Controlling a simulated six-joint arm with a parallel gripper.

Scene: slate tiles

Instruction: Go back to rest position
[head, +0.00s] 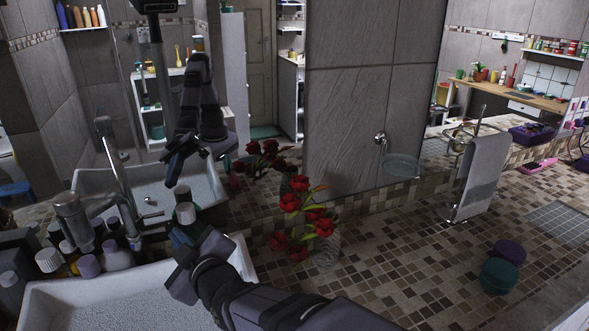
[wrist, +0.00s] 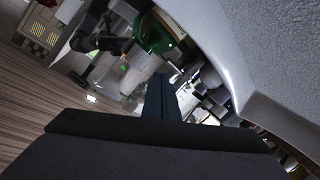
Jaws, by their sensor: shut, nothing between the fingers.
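My gripper (head: 180,240) is over the right part of the white sink (head: 135,300), with its forearm coming in from the lower right. Its fingers are together and empty; in the wrist view the dark blue fingers (wrist: 161,95) point away from the camera as one narrow strip. A dark green bottle with a white cap (head: 185,214) stands just beyond the fingertips; I cannot tell whether they touch it. A mirrored image of my arm shows behind, in the mirror.
A metal faucet (head: 75,215) and several capped bottles (head: 88,266) crowd the sink's left and back. Red flowers (head: 305,215) in a vase stand on the tiled counter to the right. A towel stand (head: 482,175) and two round containers (head: 500,275) are farther right. Tiles between are clear.

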